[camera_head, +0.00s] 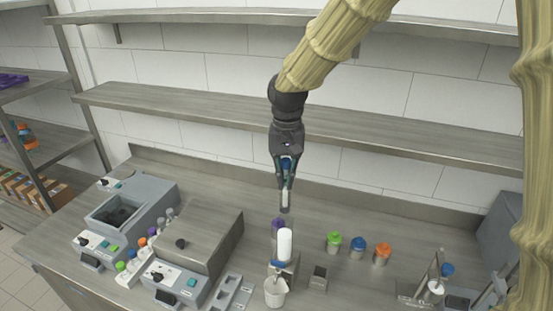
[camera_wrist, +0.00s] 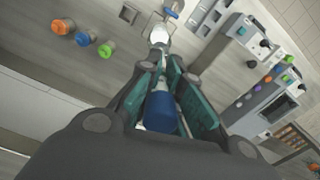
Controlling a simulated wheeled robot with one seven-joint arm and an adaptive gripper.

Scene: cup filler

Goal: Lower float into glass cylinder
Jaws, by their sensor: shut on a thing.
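My gripper (camera_head: 286,178) is shut on a blue-topped piece (camera_head: 287,164) and holds it upright, well above the bench. A pale, narrow lower part (camera_head: 285,199) hangs below the fingers. In the wrist view the blue top (camera_wrist: 161,112) sits between the fingers of my gripper (camera_wrist: 158,85). An upright white cylinder (camera_head: 285,245) stands on a small filler device just below and apart from the held piece. It also shows beyond the fingertips in the wrist view (camera_wrist: 159,36). I cannot tell which thing is the glass cylinder.
A white cup (camera_head: 275,291) stands in front of the filler. A purple-lidded jar (camera_head: 278,227) is behind it. Green (camera_head: 333,240), blue (camera_head: 358,246) and orange (camera_head: 382,252) jars stand right. Grey machines (camera_head: 118,215) fill the left. A shelf (camera_head: 350,128) runs behind my gripper.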

